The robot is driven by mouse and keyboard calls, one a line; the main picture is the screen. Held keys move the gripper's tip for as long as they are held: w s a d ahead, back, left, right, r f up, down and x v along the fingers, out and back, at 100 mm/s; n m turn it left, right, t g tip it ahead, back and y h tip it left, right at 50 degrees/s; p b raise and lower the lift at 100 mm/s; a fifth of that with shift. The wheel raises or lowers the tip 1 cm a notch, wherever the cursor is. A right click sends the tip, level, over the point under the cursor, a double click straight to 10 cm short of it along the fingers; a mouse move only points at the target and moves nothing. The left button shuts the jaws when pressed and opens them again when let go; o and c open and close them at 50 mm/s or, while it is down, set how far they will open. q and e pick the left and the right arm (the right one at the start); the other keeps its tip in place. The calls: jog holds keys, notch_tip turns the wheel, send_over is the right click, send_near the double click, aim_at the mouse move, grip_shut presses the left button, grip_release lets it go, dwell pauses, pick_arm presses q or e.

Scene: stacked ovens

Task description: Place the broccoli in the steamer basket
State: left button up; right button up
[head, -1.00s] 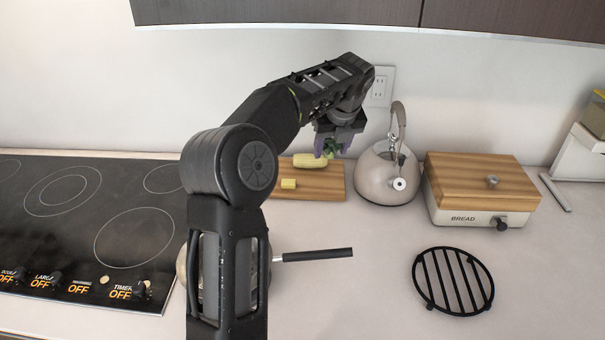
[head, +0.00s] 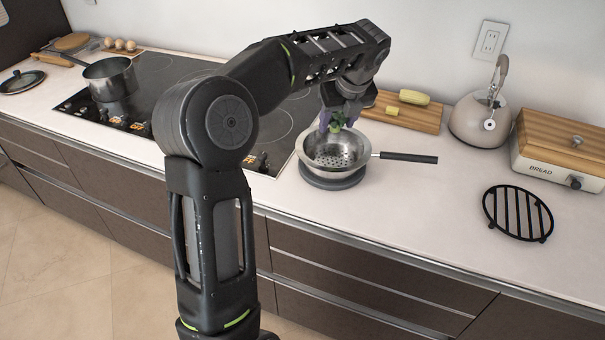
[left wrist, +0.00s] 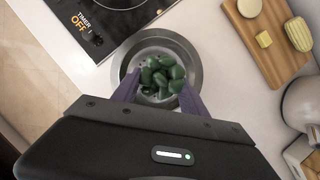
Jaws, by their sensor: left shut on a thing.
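The broccoli (head: 337,120) is a small green floret in my left gripper (head: 338,122), which is shut on it. In the left wrist view the broccoli (left wrist: 162,76) sits between the purple fingertips (left wrist: 158,95), in front of the steamer basket. The steamer basket (head: 343,163) is a metal pan-like vessel with a perforated bottom and a black handle (head: 408,157). It stands on a dark round base on the counter. The gripper is over the back part of the basket, and the broccoli looks above its bottom. The basket's rim also shows in the left wrist view (left wrist: 190,55). My right gripper is out of view.
A cutting board (head: 425,118) with yellow corn pieces lies behind the basket. A kettle (head: 478,120), a bread box (head: 555,155) and a black trivet (head: 518,213) are to the right. The stovetop (head: 270,120) with a saucepan (head: 110,80) is to the left.

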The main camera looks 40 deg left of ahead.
pick_arm(q)
jog(key=shift+s, duration=0.1)
jog(key=shift+w+f, duration=0.1)
jog(key=shift+w, duration=0.2)
jog(key=shift+s, duration=0.1)
send_over(332, 160)
jog(key=d, duration=0.1)
jog(key=f, duration=0.6)
jog(key=shift+s+d+f, duration=0.1)
jog(key=shift+s+d, duration=0.05)
jog(key=shift+s, duration=0.25)
jog(key=shift+f, duration=1.85)
